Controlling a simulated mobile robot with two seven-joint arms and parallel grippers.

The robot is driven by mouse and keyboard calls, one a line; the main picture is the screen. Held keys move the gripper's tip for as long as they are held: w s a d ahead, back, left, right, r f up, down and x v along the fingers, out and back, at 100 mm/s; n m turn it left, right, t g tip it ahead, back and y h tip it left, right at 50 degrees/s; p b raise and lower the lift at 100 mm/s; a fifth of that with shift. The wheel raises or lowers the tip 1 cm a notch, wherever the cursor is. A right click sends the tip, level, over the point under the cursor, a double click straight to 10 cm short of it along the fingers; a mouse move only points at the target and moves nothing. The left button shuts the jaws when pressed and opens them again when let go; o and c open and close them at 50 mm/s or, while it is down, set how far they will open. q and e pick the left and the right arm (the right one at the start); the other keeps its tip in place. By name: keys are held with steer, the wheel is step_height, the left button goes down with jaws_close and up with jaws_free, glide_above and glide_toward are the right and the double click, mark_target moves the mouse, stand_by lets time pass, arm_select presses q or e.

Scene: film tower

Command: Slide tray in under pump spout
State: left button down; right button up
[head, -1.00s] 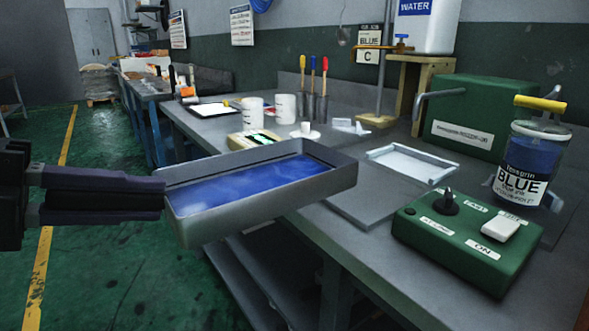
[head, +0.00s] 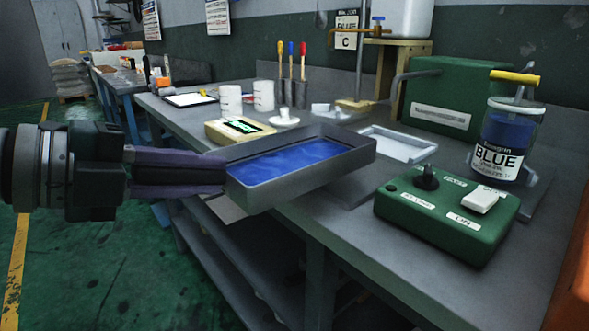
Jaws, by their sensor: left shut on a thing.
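A grey rectangular tray (head: 240,197) with blue liquid in it shows in the head view, just left of centre. My left gripper (head: 222,172) comes in from the left and is shut on the tray's left end wall. The tray looks roughly level and overhangs the front edge of the bench; I cannot tell whether it touches the bench top. The green pump box (head: 440,92) stands at the back right. Its bent grey spout (head: 403,78) points left and down, beyond and to the right of the tray. My right gripper is not in view.
A white shallow tray (head: 398,144) lies in front of the pump. A green control box (head: 446,220) and a jar labelled BLUE (head: 508,142) stand to the right. A small scale (head: 239,130), white cups (head: 264,95) and upright tools stand behind the held tray.

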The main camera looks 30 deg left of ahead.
mark_target(253, 184)
arm_select(q)
steer(key=b+x, duration=0.1)
steer(key=x, duration=0.3)
steer(key=shift+r, duration=0.2)
steer(key=w, duration=0.1)
steer(key=w+d+p, duration=0.1)
steer(key=shift+w+r, duration=0.1)
steer(key=shift+w, duration=0.2)
steer(key=w+d, duration=0.1)
steer(key=w, duration=0.1)
steer(key=w+d, duration=0.1)
steer(key=w, duration=0.2)
steer(key=w+d+f, duration=0.1)
steer(key=w, duration=0.1)
steer(key=shift+w+d, duration=0.1)
steer(key=shift+w, duration=0.15)
steer(key=shift+w+d, duration=0.35)
steer(key=shift+w, duration=0.55)
steer(key=c, duration=0.7)
jaws_free()
steer(key=shift+f, duration=0.1)
